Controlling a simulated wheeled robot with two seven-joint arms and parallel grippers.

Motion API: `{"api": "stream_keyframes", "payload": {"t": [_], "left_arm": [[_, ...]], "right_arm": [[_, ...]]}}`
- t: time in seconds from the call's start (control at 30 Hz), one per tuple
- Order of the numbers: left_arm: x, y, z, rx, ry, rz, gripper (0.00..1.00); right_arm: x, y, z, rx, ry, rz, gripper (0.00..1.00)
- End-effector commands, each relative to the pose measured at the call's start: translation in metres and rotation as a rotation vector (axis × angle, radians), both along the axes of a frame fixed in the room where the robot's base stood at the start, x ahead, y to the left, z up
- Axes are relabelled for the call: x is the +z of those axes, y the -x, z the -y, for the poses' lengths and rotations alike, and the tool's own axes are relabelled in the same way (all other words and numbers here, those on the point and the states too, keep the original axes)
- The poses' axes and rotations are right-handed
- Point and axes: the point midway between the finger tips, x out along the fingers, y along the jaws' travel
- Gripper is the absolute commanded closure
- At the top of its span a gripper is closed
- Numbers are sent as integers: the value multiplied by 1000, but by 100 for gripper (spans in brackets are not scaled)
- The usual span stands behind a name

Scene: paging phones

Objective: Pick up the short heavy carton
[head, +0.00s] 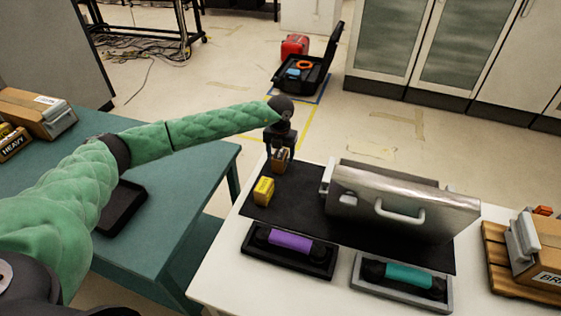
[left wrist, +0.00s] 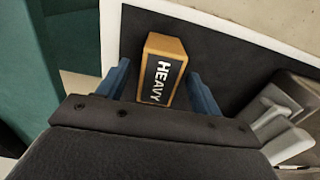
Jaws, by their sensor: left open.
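The short carton with a dark "HEAVY" label (left wrist: 161,72) stands on the black mat in the left wrist view. It also shows in the head view (head: 280,160), partly hidden by my left gripper (head: 280,148). My left gripper points down over it, and its blue fingers also show in the left wrist view (left wrist: 160,70), one on each side of the carton. The jaws are open, with a visible gap beside the carton. My right gripper is not in view.
A yellow carton (head: 264,191) stands close by on the black mat (head: 305,205). A large metal case with a handle (head: 400,203) stands to the right. Trays with a purple handset (head: 290,243) and a teal one (head: 408,276) lie in front. Another "HEAVY" carton (head: 14,144) is on the green table.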

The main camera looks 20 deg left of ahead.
Motion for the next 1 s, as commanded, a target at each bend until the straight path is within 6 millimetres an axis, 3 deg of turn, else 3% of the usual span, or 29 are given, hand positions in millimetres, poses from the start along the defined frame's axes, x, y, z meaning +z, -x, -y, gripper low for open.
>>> {"api": "stream_keyframes", "payload": {"t": [0.13, 0.4, 0.7, 1.0], "left_arm": [[-22, 0, 0, 1, -1, -1, 35], [-25, 0, 0, 1, 0, 0, 35], [-25, 0, 0, 1, 0, 0, 92], [-22, -1, 0, 1, 0, 1, 94]], "right_arm": [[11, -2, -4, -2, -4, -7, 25], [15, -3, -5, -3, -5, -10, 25], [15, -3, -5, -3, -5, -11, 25], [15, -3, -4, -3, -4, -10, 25]]}}
